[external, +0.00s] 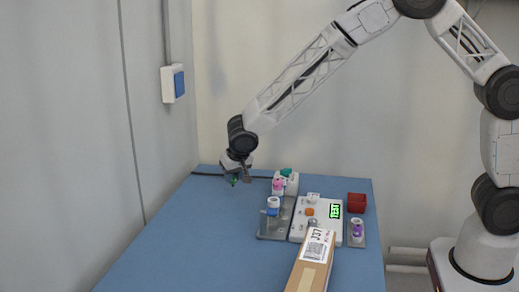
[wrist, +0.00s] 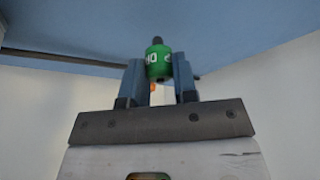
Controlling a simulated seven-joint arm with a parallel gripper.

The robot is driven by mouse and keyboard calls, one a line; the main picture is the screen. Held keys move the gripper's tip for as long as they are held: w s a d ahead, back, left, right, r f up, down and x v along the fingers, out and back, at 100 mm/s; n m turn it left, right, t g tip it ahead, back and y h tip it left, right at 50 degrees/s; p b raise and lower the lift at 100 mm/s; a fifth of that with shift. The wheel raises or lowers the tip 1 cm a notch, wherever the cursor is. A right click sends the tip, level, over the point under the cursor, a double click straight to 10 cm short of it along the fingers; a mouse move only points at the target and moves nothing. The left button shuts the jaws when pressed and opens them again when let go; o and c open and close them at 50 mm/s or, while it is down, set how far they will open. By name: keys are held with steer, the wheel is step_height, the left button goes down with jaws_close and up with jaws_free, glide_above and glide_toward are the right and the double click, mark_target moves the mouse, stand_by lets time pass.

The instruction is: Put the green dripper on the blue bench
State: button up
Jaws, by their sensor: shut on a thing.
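The green dripper (wrist: 158,63) is a small green cylinder with white lettering and a dark tip. My gripper (wrist: 157,76) is shut on it, with one finger on each side. In the external view my gripper (external: 238,171) is over the back left part of the blue bench (external: 190,235). The dripper (external: 233,182) shows there as a small green spot below the fingers. The bench also fills the top of the wrist view (wrist: 230,30), beyond the dripper's tip. I cannot tell whether the dripper touches the bench.
A grey tray (external: 271,231) with small bottles, a white device (external: 297,234) with a green display, a red box (external: 357,202) and a cardboard box (external: 307,277) stand on the right. A dark cable (external: 205,174) runs along the back. The bench's left part is clear.

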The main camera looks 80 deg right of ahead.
steer(key=shift+f, duration=0.95)
steer(key=shift+f, duration=0.2)
steer(key=o, duration=1)
steer(key=shift+c, duration=0.2)
steer(key=shift+r, duration=0.2)
steer(key=v, duration=1.2)
